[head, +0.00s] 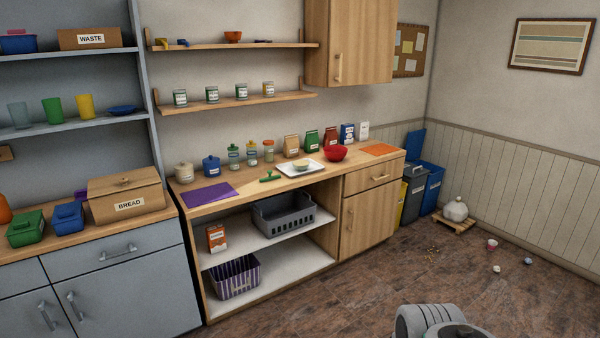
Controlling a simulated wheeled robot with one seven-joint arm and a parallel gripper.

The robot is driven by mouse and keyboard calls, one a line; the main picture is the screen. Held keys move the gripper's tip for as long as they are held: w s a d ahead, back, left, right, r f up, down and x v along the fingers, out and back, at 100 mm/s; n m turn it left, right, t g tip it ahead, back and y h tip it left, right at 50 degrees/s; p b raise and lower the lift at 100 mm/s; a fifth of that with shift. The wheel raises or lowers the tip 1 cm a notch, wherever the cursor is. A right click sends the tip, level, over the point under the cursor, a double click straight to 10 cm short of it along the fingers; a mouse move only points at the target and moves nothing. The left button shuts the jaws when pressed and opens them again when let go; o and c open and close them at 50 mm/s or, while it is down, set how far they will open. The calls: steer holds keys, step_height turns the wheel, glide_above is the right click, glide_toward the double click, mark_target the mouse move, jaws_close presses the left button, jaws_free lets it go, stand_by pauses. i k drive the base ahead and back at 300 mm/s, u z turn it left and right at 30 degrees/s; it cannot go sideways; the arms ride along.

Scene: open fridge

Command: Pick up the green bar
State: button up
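A small green bar (270,178) lies on the wooden counter, left of the white tray. It looks like a short bar with a raised part on top, but it is too small to make out fully. My gripper is not in view; only a grey rounded part of my own arm shows at the bottom edge, on the floor side, well apart from the counter.
A purple mat (209,194) lies left of the bar on the wooden counter (325,181). Several jars (234,158) stand behind.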

mark_target(270, 178)
steer(key=i, duration=3.4)
steer(key=u, duration=3.3)
